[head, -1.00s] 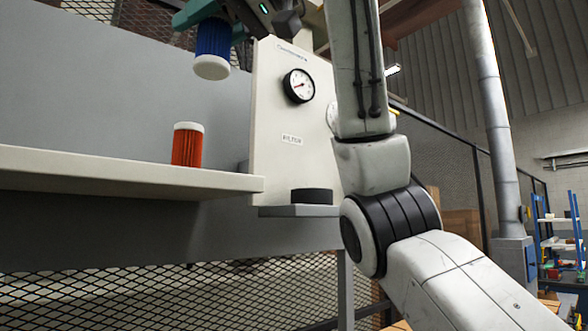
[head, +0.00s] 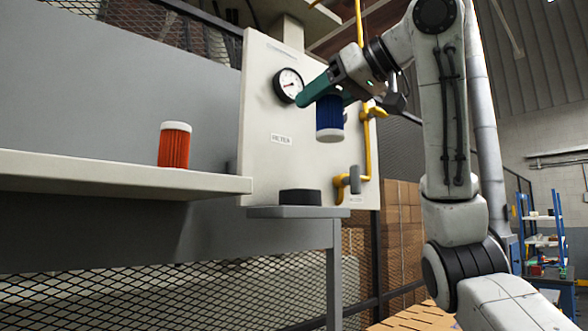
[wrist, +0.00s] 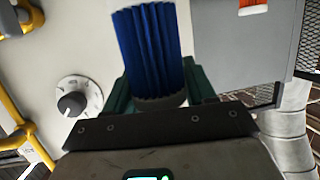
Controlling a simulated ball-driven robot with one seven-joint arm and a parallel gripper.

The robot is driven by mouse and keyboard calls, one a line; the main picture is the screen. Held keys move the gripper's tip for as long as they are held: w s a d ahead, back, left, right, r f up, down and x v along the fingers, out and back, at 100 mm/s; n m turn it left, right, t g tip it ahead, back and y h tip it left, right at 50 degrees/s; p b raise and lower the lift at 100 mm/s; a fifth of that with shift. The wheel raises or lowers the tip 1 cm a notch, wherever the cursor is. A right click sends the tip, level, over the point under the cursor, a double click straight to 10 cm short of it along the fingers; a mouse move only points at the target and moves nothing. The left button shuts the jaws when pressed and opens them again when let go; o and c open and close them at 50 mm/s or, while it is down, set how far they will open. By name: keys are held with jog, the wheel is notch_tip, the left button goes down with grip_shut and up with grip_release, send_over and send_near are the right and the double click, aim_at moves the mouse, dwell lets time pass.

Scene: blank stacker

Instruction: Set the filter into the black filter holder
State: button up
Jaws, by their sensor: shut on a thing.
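The blue pleated filter (head: 330,118) has a white end cap at its bottom and hangs upright. My gripper (head: 322,92), with green fingers, is shut on its upper part. In the wrist view the blue filter (wrist: 150,45) stands between the green fingers. The black filter holder (head: 300,197) is a low round piece on a small grey ledge (head: 290,212) below the panel's label. The filter is above the holder and somewhat to its right in the head view, well apart from it. The inside of the holder cannot be seen.
An orange filter with white caps (head: 174,146) stands on the pale shelf (head: 90,170) at left. The cream panel (head: 262,110) carries a gauge (head: 288,84), yellow pipes (head: 366,150) and, in the wrist view, a black knob (wrist: 72,104). The space between filter and holder is clear.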

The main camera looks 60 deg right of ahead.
jog(key=w+d+f, duration=0.1)
jog(key=w+f, duration=0.1)
jog(key=w+d+f, duration=0.1)
jog(key=w+f, duration=0.1)
jog(key=w+d+f+p, duration=0.1)
jog(key=w+f, duration=0.1)
jog(key=w, duration=0.1)
jog(key=shift+f, duration=0.35)
jog(key=f, duration=0.1)
jog(key=f+p, duration=0.1)
jog(key=f, duration=0.1)
jog(key=shift+w+d, duration=0.15)
jog(key=shift+w, duration=0.2)
jog(key=shift+f, duration=0.4)
jog(key=shift+f, duration=0.1)
jog(key=o, duration=1.1)
jog(key=shift+r, duration=0.2)
jog(key=b+v, duration=0.2)
jog(key=v, duration=1)
